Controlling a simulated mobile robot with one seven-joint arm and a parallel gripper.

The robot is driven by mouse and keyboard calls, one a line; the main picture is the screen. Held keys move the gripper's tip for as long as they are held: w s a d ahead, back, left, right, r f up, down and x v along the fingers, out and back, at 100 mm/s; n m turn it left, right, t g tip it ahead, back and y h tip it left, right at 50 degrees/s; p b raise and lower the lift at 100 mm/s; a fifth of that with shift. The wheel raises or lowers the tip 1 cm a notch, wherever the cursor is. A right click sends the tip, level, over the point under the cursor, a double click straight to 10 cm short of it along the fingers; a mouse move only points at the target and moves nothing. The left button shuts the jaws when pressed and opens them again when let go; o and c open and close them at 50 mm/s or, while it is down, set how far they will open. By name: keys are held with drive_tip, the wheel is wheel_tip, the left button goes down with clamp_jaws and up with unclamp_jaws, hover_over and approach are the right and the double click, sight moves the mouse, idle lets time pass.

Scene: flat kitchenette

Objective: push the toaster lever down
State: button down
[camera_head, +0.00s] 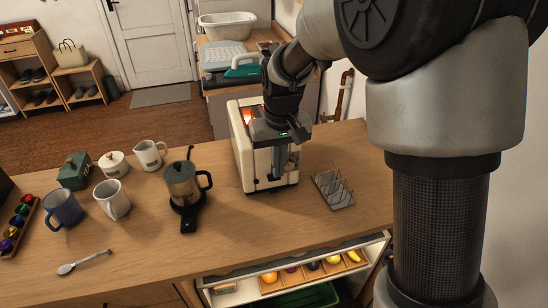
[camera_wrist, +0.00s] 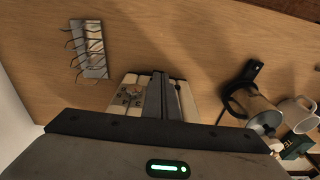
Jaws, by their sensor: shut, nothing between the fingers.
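The cream toaster (camera_head: 243,160) stands on the wooden counter, with an orange glow in its top slot. In the wrist view the toaster (camera_wrist: 127,98) is partly behind my gripper, with small controls on its end face. My gripper (camera_head: 279,172) points down in front of the toaster's near end, its fingers shut together and empty. The fingers (camera_wrist: 161,96) also show in the wrist view, over the middle of that end. The lever is not clearly seen. A dark piece low on the near end may be it; I cannot tell whether my fingers touch it.
A wire toast rack (camera_head: 332,188) stands close right of the toaster. A metal coffee pot (camera_head: 183,183) on a dark base stands to its left, with mugs farther left. The front counter between spoon (camera_head: 84,262) and toaster is mostly clear.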

wheel_tip(320, 180, up, 16)
drive_tip(key=s, duration=0.1)
drive_tip(key=shift+s+d+f+p, duration=0.2)
drive_tip(key=shift+s+d+p, duration=0.05)
drive_tip(key=shift+p, duration=0.2)
drive_tip(key=s+d+r+m+t+p, duration=0.1)
drive_tip(key=s+d+t, duration=0.1)
drive_tip(key=s+d, duration=0.4)
drive_tip(key=s+d+r+m+t+p, duration=0.2)
drive_tip(key=s+d, duration=0.5)
drive_tip(key=s, duration=0.6)
drive_tip(key=shift+s+d+r, duration=0.15)
drive_tip(key=shift+r, duration=0.15)
